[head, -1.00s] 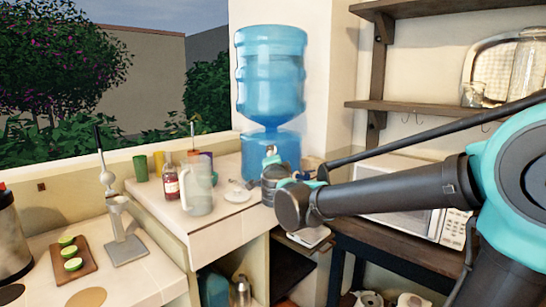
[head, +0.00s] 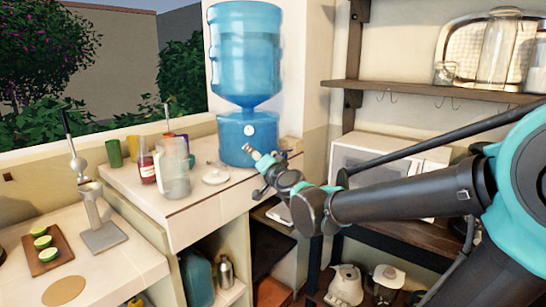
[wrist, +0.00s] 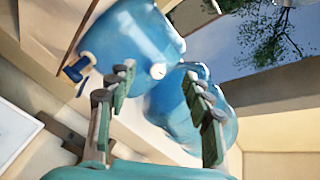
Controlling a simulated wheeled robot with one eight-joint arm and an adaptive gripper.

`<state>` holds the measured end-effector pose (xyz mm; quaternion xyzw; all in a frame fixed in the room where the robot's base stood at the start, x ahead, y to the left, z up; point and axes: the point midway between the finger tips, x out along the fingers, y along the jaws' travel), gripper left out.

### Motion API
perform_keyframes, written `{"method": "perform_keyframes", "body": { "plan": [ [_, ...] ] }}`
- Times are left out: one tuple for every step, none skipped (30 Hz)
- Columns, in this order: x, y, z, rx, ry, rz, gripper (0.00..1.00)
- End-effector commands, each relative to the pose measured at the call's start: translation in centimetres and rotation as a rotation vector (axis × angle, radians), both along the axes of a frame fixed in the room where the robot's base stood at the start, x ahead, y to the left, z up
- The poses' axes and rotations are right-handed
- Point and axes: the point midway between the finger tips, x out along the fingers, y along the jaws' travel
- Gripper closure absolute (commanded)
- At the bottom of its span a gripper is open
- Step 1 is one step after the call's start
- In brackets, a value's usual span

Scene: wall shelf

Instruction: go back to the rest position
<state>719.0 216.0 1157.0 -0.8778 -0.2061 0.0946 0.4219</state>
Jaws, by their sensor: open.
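My gripper (head: 256,158) shows in the head view at the end of my bent arm, in front of the water cooler's base and right of the white saucer (head: 215,176). In the wrist view my gripper (wrist: 160,82) is open, its two green-padded fingers wide apart with nothing held between them. The blue water cooler (head: 245,50) fills the background behind the fingers and also shows in the wrist view (wrist: 135,40). Whether the gripper touches anything is not clear in the head view, but no contact shows in the wrist view.
A clear pitcher (head: 173,170), a red-labelled bottle (head: 146,163) and cups stand on the counter. A lime board (head: 46,250) and a hand press (head: 95,215) are at lower left. A wall shelf (head: 425,90) with glass jars and a microwave (head: 375,160) are at right, behind my arm.

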Motion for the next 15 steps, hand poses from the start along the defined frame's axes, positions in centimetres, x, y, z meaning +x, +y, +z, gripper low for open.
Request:
{"method": "perform_keyframes", "body": {
  "plan": [
    [-0.8, -1.1, -2.1, -0.083, 0.014, 0.035, 0.49],
    [-1.5, -1.6, -3.6, -0.139, 0.027, 0.061, 0.49],
    [-2.4, -2.4, -5.7, -0.214, 0.053, 0.092, 0.49],
    [-3.1, -3.2, -7.4, -0.270, 0.078, 0.113, 0.49],
    [-3.8, -4.0, -9.2, -0.327, 0.106, 0.132, 0.49],
    [-4.9, -5.1, -11.5, -0.397, 0.148, 0.153, 0.49],
    [-5.7, -6.1, -13.2, -0.446, 0.181, 0.166, 0.49],
    [-6.5, -7.1, -14.8, -0.494, 0.215, 0.176, 0.49],
    [-7.6, -8.5, -16.9, -0.555, 0.265, 0.186, 0.49],
    [-8.5, -9.6, -18.5, -0.595, 0.304, 0.193, 0.49],
    [-9.4, -10.7, -19.9, -0.636, 0.344, 0.197, 0.49],
    [-10.6, -12.3, -21.8, -0.688, 0.399, 0.200, 0.49],
    [-11.6, -13.6, -23.2, -0.724, 0.442, 0.201, 0.49],
    [-12.6, -14.8, -24.4, -0.759, 0.486, 0.199, 0.49],
    [-14.0, -16.4, -26.0, -0.801, 0.544, 0.196, 0.49]
  ]
}}
